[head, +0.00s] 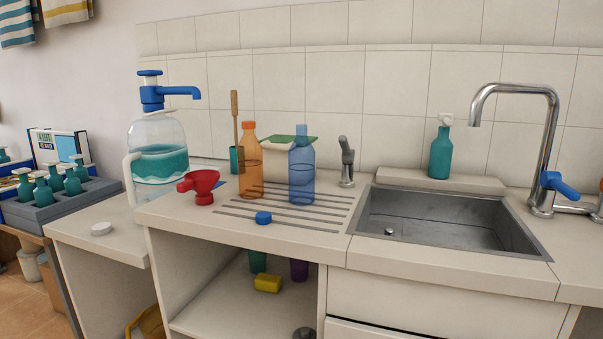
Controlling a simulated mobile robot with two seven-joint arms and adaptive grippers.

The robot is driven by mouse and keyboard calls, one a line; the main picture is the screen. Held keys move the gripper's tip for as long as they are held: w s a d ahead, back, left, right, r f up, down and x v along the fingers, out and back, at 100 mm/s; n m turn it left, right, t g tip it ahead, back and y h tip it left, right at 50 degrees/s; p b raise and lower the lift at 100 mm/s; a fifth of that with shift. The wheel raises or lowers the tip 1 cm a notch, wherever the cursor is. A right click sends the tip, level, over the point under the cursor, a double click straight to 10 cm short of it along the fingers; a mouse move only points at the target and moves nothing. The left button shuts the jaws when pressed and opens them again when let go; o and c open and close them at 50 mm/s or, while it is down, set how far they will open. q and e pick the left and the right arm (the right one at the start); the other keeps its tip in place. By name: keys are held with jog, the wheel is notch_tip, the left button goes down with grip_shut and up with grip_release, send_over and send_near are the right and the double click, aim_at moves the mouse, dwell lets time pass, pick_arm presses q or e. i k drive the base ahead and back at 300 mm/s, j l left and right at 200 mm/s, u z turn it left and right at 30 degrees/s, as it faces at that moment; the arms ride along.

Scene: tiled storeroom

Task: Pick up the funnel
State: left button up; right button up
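The red funnel (203,181) is on the left part of the counter (187,222), wide part up, with a red tab sticking out to its left. It sits left of the ridged drainboard, in front and to the right of a large clear jug (157,137) of teal liquid with a blue pump. Nothing covers the funnel from this view. Neither my left nor my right gripper shows in the head view.
An orange bottle (250,168) and a translucent blue bottle (301,172) stand right of the funnel. A blue cap (263,217) lies on the drainboard (322,218). The sink (440,218) with its tall tap (550,130) is further right. The counter's front left is clear.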

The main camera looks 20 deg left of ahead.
aim_at(202, 182)
jog(key=i+j+z, duration=0.1)
jog(key=j+z, duration=0.15)
jog(key=j, duration=0.45)
jog(key=j+z, duration=0.2)
jog(key=j, duration=0.5)
jog(key=i, duration=0.05)
